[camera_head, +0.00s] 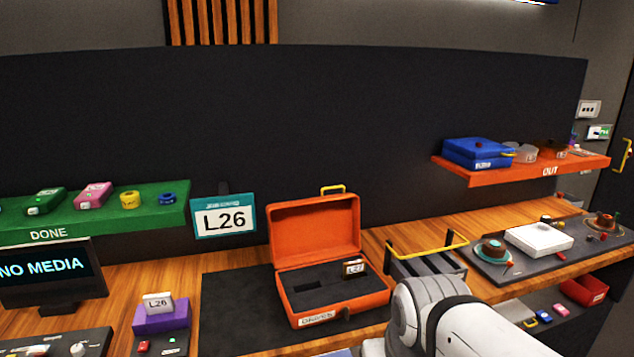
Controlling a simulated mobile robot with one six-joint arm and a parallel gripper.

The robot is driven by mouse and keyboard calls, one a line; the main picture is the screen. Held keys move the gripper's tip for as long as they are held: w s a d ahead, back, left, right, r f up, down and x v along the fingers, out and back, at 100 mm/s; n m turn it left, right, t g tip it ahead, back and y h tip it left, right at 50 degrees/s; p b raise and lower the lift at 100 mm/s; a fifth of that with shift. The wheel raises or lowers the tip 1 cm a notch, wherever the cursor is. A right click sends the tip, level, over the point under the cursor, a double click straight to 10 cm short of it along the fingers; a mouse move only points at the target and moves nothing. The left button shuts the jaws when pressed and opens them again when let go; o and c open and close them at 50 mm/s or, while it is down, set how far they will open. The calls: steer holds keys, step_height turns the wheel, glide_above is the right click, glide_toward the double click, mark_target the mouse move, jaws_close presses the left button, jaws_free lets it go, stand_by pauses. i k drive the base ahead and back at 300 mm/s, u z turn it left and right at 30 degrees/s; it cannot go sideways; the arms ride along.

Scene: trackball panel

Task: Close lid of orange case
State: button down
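The orange case (335,309) stands open on a dark mat on the wooden bench. Its lid (314,229) is raised, leaning slightly back at the rear, with a yellow handle (333,189) on its top edge. The case holds dark foam with cut slots. A small labelled cartridge (353,267) stands in the foam at the right; its label is too small to read surely. My arm shows at the lower right, in front of the bench and right of the case. My gripper is not in view.
A grey holder with a yellow bar (430,250) stands close right of the case. A purple block (162,317) with an L26 cartridge (158,302) is at the left. An L26 sign (223,217) hangs behind. The dark mat (232,307) is clear left of the case.

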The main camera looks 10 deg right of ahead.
mark_target(302, 231)
steer(key=u, duration=0.05)
steer(key=i, duration=1)
steer(key=z, duration=0.05)
